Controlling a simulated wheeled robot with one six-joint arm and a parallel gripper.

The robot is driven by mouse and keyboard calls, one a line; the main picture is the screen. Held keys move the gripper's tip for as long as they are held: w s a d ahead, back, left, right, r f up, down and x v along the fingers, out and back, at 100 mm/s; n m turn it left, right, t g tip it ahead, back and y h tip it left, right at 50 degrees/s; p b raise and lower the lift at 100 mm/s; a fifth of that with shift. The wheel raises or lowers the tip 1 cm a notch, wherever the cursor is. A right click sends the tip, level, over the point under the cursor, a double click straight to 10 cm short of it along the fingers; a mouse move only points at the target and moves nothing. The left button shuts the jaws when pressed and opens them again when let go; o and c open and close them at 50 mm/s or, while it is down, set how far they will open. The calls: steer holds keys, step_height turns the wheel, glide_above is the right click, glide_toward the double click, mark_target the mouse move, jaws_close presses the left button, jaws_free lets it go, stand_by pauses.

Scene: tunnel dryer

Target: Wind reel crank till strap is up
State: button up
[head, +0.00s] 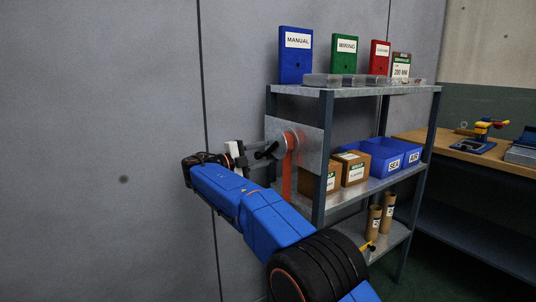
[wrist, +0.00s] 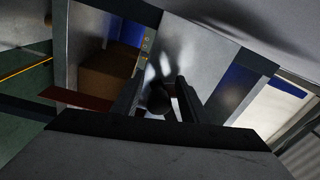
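The reel (head: 291,140) is mounted on a grey metal plate (head: 311,143) at the left end of the shelf rack. An orange strap (head: 287,178) hangs down from it; its lower end is hidden behind my arm. A dark red band, probably the strap, shows in the wrist view (wrist: 77,97). The black crank (head: 267,151) sticks out on the left of the reel. My gripper (head: 252,152) is level with the crank, facing it. In the wrist view the crank's dark round knob (wrist: 160,98) lies between my two fingers, with a gap on each side.
The shelf rack (head: 345,93) holds blue, green and red binders on top, cardboard boxes (head: 355,167) and blue bins (head: 385,157) in the middle, and tubes below. A workbench (head: 470,150) stands at the right. A grey wall is close behind my gripper.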

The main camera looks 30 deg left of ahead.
mark_target(256, 155)
steer(key=v, duration=1.7)
steer(key=shift+s, duration=0.25)
steer(key=shift+a, duration=0.1)
steer(key=shift+s, duration=0.1)
steer(key=w+d+n, duration=0.2)
steer(key=w+n, duration=0.2)
steer(key=w+d+n+y, duration=0.1)
steer(key=w+d+n, duration=0.1)
steer(key=w+n, duration=0.2)
steer(key=w+d+r+n+y, duration=0.1)
steer(key=w+d+n, duration=0.1)
steer(key=w+n, duration=0.2)
steer(key=shift+w, duration=0.35)
stand_by(0.6)
jaws_close()
